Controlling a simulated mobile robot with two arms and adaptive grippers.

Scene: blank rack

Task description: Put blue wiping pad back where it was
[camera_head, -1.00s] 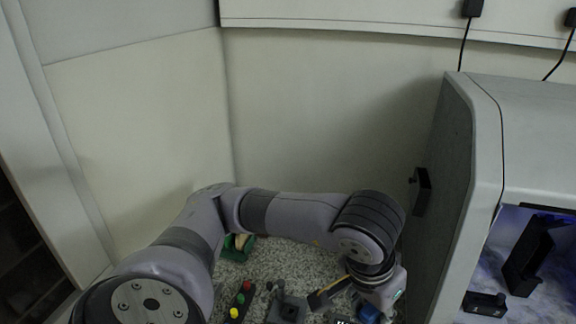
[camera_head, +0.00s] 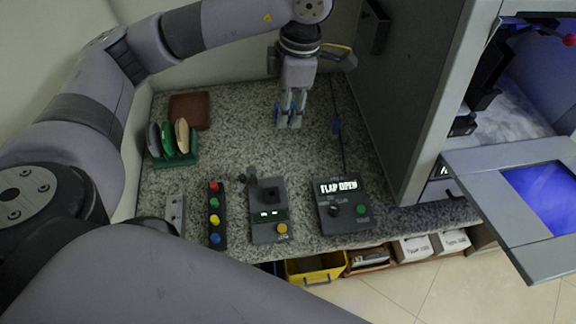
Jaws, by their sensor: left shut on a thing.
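My left gripper (camera_head: 290,118) points down over the back middle of the speckled counter. It is shut on a small bluish thing (camera_head: 291,102), which looks like the blue wiping pad, mostly hidden by the fingers. A green rack (camera_head: 176,161) stands at the counter's left, well apart from the gripper. It holds a dark grey pad (camera_head: 153,139), a green pad (camera_head: 168,140) and a tan pad (camera_head: 182,137), all upright. My right gripper is not in view.
A brown tray (camera_head: 190,111) lies behind the rack. Control boxes, one a panel reading "FLAP OPEN" (camera_head: 342,205), line the front edge. A grey cabinet (camera_head: 400,110) with an open flap (camera_head: 520,205) bounds the right. The counter's middle is clear.

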